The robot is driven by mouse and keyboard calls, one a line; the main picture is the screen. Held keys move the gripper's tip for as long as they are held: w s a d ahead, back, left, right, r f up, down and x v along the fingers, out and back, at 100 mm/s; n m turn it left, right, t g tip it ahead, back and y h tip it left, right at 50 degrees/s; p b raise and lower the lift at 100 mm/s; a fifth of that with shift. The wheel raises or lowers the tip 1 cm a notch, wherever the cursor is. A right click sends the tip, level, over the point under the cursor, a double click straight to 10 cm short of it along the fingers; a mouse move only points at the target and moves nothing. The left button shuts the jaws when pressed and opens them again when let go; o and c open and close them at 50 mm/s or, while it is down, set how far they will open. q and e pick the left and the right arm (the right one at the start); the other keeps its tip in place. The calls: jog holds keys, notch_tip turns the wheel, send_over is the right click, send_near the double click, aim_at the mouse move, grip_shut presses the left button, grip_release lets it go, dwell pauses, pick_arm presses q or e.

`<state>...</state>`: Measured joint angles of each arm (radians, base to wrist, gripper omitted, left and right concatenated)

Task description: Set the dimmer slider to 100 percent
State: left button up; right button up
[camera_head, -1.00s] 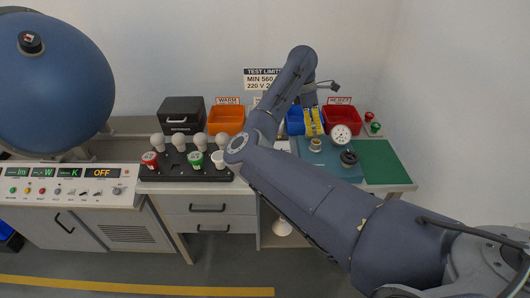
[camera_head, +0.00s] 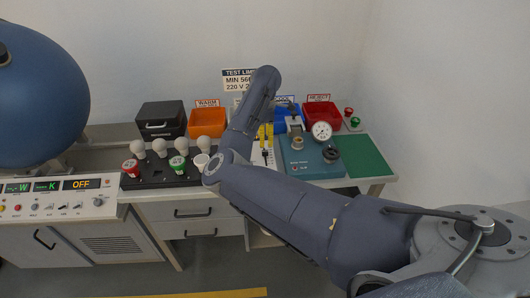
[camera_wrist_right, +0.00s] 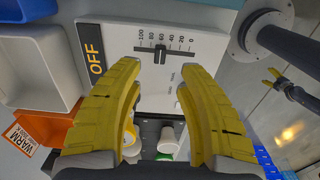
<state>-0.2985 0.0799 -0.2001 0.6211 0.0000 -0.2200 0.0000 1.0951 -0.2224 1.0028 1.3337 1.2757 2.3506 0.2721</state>
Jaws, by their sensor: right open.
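The dimmer is a white panel (camera_wrist_right: 180,72) with a scale from 100 to 0 in the right wrist view. Its dark slider knob (camera_wrist_right: 160,53) stands near the 60 mark. An OFF display (camera_wrist_right: 94,55) in orange letters is on the panel's left end. My right gripper (camera_wrist_right: 160,80) is open, with its yellow fingers spread on either side of the panel's lower part and nothing between them. In the head view my right gripper (camera_head: 265,137) is over the white dimmer panel (camera_head: 271,161), which my arm partly hides. My left gripper is not in view.
Left of the dimmer a black rack (camera_head: 155,175) holds several bulbs. Orange (camera_head: 202,124), blue (camera_head: 283,122) and red (camera_head: 322,118) bins stand behind. A blue fixture with a dial gauge (camera_head: 322,131) and a green mat (camera_head: 362,158) lie to the right.

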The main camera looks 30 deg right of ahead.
aim_at(265, 151)
jog(key=shift+f, duration=3.6)
jog(key=shift+o, duration=0.2)
grip_shut()
